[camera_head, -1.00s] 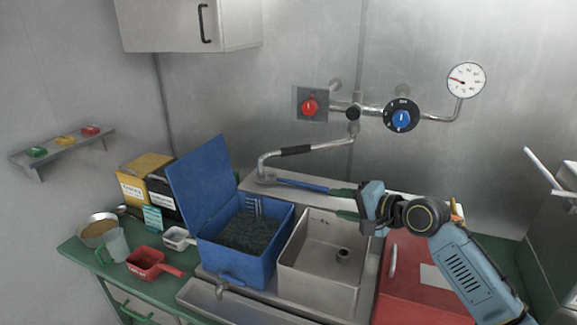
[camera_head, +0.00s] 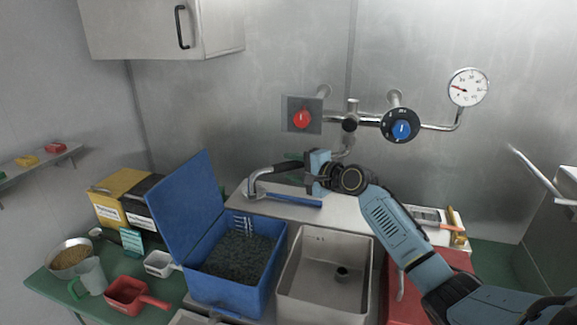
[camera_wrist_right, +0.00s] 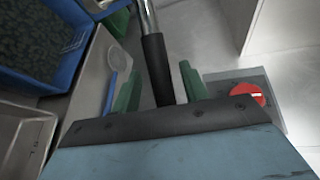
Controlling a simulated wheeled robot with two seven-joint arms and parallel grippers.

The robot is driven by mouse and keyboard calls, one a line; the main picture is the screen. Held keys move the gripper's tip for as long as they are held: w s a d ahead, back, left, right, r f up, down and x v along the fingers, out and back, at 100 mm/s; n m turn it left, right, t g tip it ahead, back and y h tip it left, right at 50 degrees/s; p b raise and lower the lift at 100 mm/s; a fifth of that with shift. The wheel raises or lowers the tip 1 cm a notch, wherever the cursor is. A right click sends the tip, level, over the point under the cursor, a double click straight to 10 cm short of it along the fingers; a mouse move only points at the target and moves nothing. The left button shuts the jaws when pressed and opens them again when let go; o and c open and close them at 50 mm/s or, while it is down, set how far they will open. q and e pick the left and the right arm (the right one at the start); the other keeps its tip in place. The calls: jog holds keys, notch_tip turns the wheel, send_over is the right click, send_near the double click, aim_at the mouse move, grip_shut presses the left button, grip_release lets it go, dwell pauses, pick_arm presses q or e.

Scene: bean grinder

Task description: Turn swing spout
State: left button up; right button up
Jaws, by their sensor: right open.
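The swing spout (camera_head: 263,172) is a steel pipe with a black sleeve, running left from the wall pipework to a bent-down end above the ledge behind the blue bin. My right gripper (camera_head: 297,167) is open at the black sleeve. In the wrist view the black sleeve (camera_wrist_right: 157,65) lies between the two green fingers of the right gripper (camera_wrist_right: 159,88), with a gap visible on both sides. The head view partly hides the spout behind the gripper. My left gripper is out of view.
A red knob (camera_head: 302,119), a blue knob (camera_head: 402,130) and a gauge (camera_head: 469,87) are on the wall above. Below are the blue bin (camera_head: 232,292) with its lid raised, an empty steel sink (camera_head: 322,296) and a blue-handled tool (camera_head: 292,199) on the ledge.

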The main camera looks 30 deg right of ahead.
jog(key=shift+x, duration=0.85)
jog(key=shift+w+a, duration=0.1)
jog(key=shift+w, duration=0.05)
jog(key=c, duration=0.8)
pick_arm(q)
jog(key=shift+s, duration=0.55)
pick_arm(e)
grip_shut()
